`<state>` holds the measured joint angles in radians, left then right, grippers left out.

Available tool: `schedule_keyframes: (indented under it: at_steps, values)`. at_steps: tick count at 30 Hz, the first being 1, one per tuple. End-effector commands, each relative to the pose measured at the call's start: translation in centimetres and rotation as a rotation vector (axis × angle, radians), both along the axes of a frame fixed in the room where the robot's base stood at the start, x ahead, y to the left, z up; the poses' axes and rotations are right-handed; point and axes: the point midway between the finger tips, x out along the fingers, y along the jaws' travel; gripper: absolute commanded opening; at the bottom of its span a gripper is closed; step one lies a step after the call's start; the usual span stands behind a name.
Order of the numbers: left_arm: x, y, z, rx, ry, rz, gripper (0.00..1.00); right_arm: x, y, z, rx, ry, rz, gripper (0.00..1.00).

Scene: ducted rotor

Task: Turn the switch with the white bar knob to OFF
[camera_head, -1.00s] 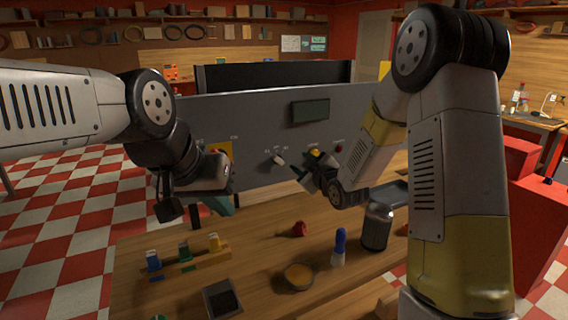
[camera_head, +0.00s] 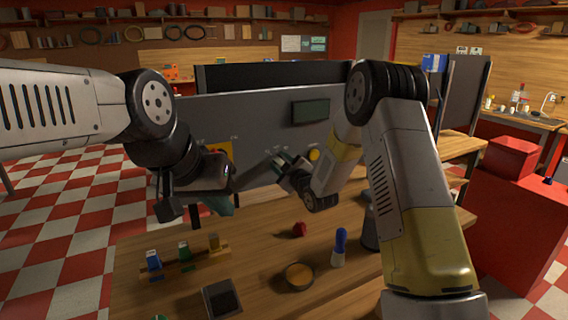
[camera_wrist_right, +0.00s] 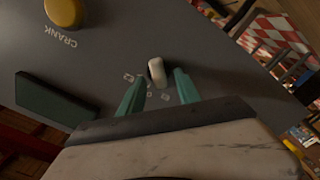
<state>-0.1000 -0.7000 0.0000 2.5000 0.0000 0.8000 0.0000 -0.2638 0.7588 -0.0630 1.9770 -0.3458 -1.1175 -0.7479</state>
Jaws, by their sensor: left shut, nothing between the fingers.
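The white bar knob (camera_wrist_right: 156,72) sits on the grey panel (camera_wrist_right: 110,60), with small label marks around it that I cannot read. My right gripper (camera_wrist_right: 161,83) is open, its two green fingers pointing at the panel with the knob between their tips in the picture. I cannot tell whether they touch it. In the head view the right gripper (camera_head: 283,165) is in front of the panel and largely hides the knob. My left gripper (camera_head: 222,206) is shut and empty, low in front of the panel's left part, beside a yellow plate (camera_head: 222,152).
A yellow button (camera_wrist_right: 63,11) marked CRANK and a dark green display (camera_wrist_right: 52,102) are on the panel. On the wooden table (camera_head: 255,245) stand a rack with several colored pegs (camera_head: 185,262), a red knob-like piece (camera_head: 300,229), a blue-handled tool (camera_head: 340,245) and a round dish (camera_head: 299,276).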

Motion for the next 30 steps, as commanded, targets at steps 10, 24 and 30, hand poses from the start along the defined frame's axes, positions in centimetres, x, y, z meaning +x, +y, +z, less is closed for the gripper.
schedule_keyframes:
  at_steps: [10, 24, 30]
  values:
    - [0.0, 0.0, 0.0, 0.0, 0.0, 0.0, 0.0, 0.02, 0.0, 0.01, 0.0, 0.0, 0.0, 0.14]
    - [0.0, 0.0, 0.0, 0.0, 0.0, 0.0, 0.0, 0.03, -0.1, 0.0, 0.03, 0.018, -0.001, 0.0]
    - [0.0, 0.0, 0.0, 0.0, 0.0, 0.0, 0.0, 0.07, -0.19, 0.06, 0.121, 0.071, -0.001, 0.0]
